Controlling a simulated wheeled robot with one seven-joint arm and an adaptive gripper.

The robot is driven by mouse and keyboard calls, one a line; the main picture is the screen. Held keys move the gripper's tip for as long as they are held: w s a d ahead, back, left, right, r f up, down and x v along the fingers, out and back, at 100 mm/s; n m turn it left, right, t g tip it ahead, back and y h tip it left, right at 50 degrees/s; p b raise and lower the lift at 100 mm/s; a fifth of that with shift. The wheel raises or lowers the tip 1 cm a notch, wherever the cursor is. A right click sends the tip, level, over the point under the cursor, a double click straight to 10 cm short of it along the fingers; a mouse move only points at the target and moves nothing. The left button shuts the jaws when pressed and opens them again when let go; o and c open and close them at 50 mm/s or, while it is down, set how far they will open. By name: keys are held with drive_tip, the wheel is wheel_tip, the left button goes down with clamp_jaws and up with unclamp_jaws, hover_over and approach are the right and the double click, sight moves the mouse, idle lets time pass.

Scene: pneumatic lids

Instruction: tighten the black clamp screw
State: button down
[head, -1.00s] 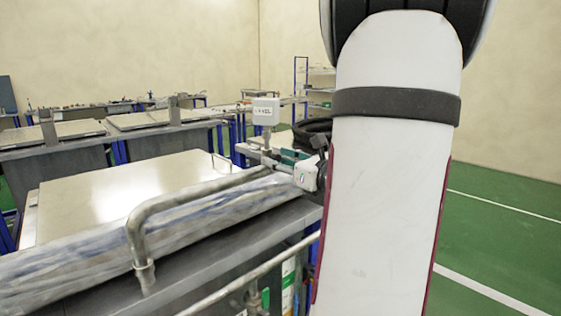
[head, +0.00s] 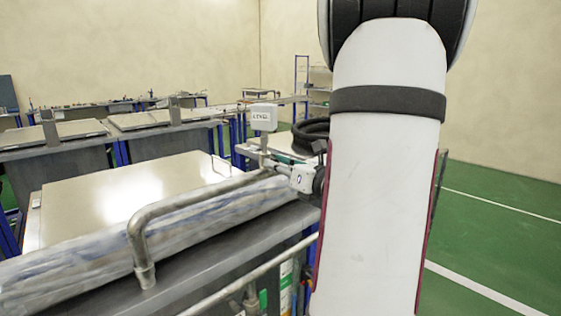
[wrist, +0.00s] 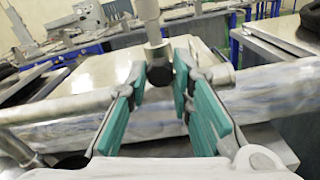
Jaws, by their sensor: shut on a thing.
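The black clamp screw (wrist: 158,73) shows in the wrist view between the teal-padded fingertips of my gripper (wrist: 161,68). My gripper is shut on the screw. The screw sits on a metal clamp where an upright post (wrist: 148,12) meets a horizontal rail (wrist: 250,76). In the head view a white box marked LEVEL (head: 263,117) stands on top of that post. There the gripper's white body (head: 303,179) shows beside the clamp, partly behind my arm. The screw itself cannot be made out in the head view.
A bent metal pipe rail (head: 185,205) runs along the near edge of a grey tank with a shiny metal lid (head: 110,195). Wrapped plastic sheeting lies under the rail. More lidded tanks (head: 165,118) stand behind. Green floor (head: 500,215) is clear at the right.

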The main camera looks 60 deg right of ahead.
drive_tip(key=m+p, duration=1.2)
drive_tip(key=m, duration=0.9)
drive_tip(key=shift+s+p, duration=0.1)
drive_tip(key=shift+p, duration=0.2)
drive_tip(key=shift+m, duration=0.3)
drive_tip(key=c, duration=1.4)
unclamp_jaws()
drive_tip(key=shift+r, duration=0.1)
drive_tip(key=v, duration=1.2)
